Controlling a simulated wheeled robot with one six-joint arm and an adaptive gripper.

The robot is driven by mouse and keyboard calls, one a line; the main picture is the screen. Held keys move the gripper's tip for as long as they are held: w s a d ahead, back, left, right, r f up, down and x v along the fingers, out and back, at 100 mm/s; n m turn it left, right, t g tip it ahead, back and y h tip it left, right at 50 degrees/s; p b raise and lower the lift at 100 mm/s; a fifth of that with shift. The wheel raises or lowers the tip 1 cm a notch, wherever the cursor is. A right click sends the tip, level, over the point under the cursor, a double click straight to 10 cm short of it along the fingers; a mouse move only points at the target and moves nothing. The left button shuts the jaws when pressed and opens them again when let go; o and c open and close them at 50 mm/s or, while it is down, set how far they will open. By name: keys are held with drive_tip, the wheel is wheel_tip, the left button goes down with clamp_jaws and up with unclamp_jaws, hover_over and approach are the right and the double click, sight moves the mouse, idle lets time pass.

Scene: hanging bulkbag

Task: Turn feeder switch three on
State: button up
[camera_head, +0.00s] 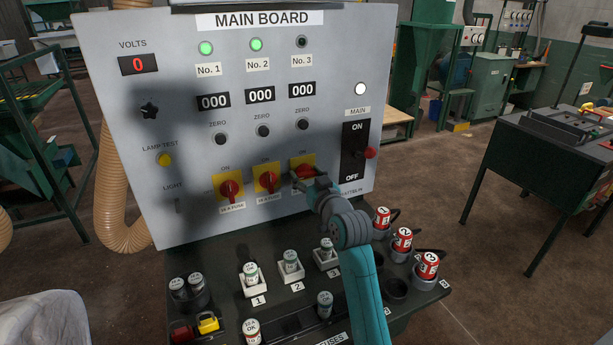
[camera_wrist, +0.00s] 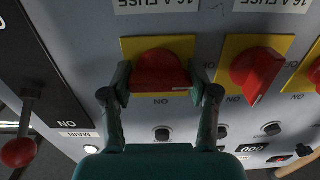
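The third feeder switch is a red knob (camera_head: 303,171) on a yellow plate, below the No. 3 column of the main board (camera_head: 110,60). In the wrist view, upside down, this knob (camera_wrist: 160,72) sits between the fingers of my gripper (camera_wrist: 160,84), lying across the picture. The finger pads are against its two ends. In the head view my gripper (camera_head: 310,183) covers its lower part. The No. 3 lamp (camera_head: 301,42) is dark. The No. 1 lamp (camera_head: 206,48) and No. 2 lamp (camera_head: 256,44) glow green.
The second switch knob (camera_head: 267,179) and first switch knob (camera_head: 230,189) are to the left. The main switch lever (camera_head: 370,153) sticks out at right. Below, fuses stand on the dark ledge (camera_head: 225,315), including several red ones (camera_head: 402,240).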

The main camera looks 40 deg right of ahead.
drive_tip(key=shift+c, duration=0.5)
drive_tip(key=shift+m, duration=0.3)
drive_tip(key=m, duration=0.3)
drive_tip(key=shift+m, duration=0.3)
drive_tip(key=m, duration=0.4)
drive_tip(key=shift+m, duration=0.3)
drive_tip(key=m, duration=0.9)
